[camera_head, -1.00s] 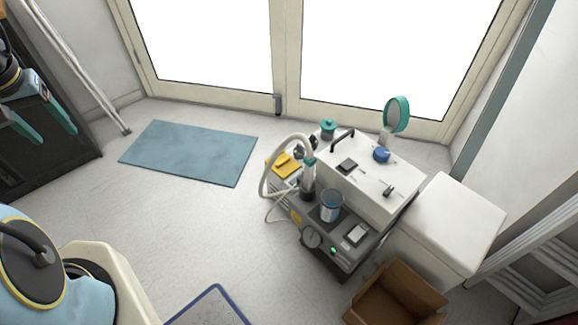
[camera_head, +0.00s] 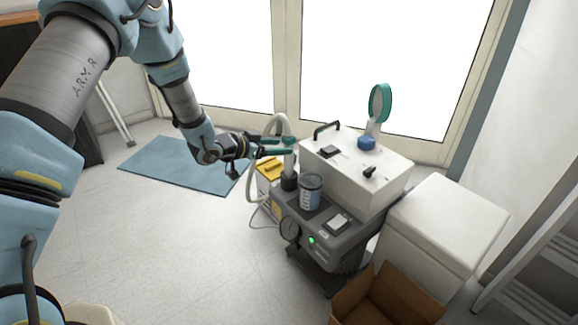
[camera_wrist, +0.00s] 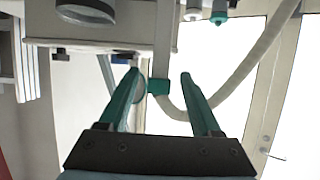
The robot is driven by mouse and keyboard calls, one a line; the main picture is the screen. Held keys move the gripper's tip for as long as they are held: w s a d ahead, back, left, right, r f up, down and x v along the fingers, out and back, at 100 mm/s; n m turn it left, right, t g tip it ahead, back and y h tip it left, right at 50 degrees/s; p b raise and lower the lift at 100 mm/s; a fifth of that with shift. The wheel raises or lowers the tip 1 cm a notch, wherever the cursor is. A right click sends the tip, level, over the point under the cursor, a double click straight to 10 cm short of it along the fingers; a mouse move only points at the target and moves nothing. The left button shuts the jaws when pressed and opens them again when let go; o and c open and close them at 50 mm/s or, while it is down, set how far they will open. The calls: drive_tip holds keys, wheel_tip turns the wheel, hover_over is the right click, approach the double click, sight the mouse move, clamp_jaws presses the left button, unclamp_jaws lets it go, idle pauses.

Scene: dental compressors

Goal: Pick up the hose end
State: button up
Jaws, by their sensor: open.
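The hose end is a pale upright tube with a teal collar. In the wrist view its tube (camera_wrist: 165,45) and collar lie between the two fingertips in the picture, with a gap on each side; the exact depth is hard to tell. In the head view the lower tube (camera_head: 289,163) stands in a dark holder on the compressor's front, and my fingers partly hide its top. My gripper (camera_head: 288,146), with teal fingers, is open and level, reaching from the left at the hose end. It also shows open in the wrist view (camera_wrist: 162,78).
The pale hose (camera_head: 252,180) loops beside the tube. A clear blue-labelled cup (camera_head: 310,193) stands close to its right on the grey compressor (camera_head: 330,240). The white unit (camera_head: 350,170) has a black handle. A yellow-topped box (camera_head: 268,170) is left. A cardboard box (camera_head: 345,305) is in front.

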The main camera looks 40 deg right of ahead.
sight(289, 163)
drive_tip(key=x, duration=0.8)
drive_tip(key=shift+a+f+b, duration=0.15)
drive_tip(key=shift+f+b, duration=0.2)
clamp_jaws()
